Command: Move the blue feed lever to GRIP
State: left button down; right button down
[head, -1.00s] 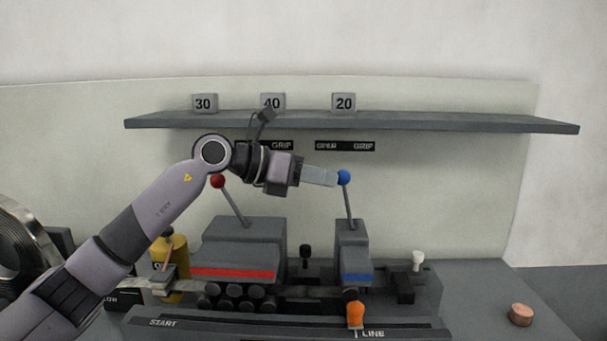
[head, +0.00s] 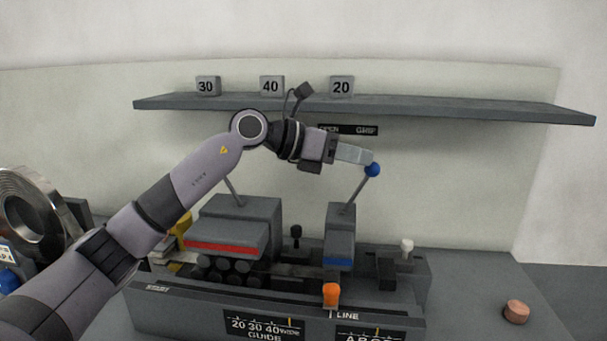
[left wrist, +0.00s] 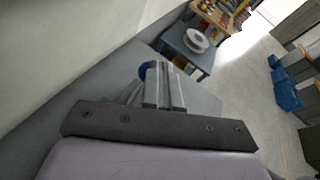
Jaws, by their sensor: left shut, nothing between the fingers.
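The blue feed lever has a blue ball knob (head: 372,170) on a thin grey rod, rising from a grey block with a blue stripe (head: 340,262). The lever leans to the right, toward the side of the GRIP label (head: 366,131) on the wall. My left gripper (head: 370,158) is shut and empty, its fingertips against or very near the left and upper side of the knob. In the left wrist view, the shut fingers (left wrist: 164,85) partly cover the blue knob (left wrist: 144,69). My right gripper is not in view.
A grey block with a red stripe (head: 222,247) stands left of the lever block; its lever is partly hidden behind my left arm. A shelf (head: 450,113) with number blocks runs above. An orange knob (head: 331,294) sits in front, and a copper-coloured disc (head: 516,311) lies at right.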

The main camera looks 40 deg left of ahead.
pick_arm(q)
jog(key=shift+d, duration=0.15)
jog(key=shift+d+f, duration=0.1)
jog(key=shift+d, duration=0.05)
dwell(0.5)
jog(key=s+a+r, duration=0.4)
jog(key=s+r, duration=0.3)
jog(key=r, duration=0.3)
jog(key=shift+s+a, duration=0.3)
jog(key=shift+s, duration=0.05)
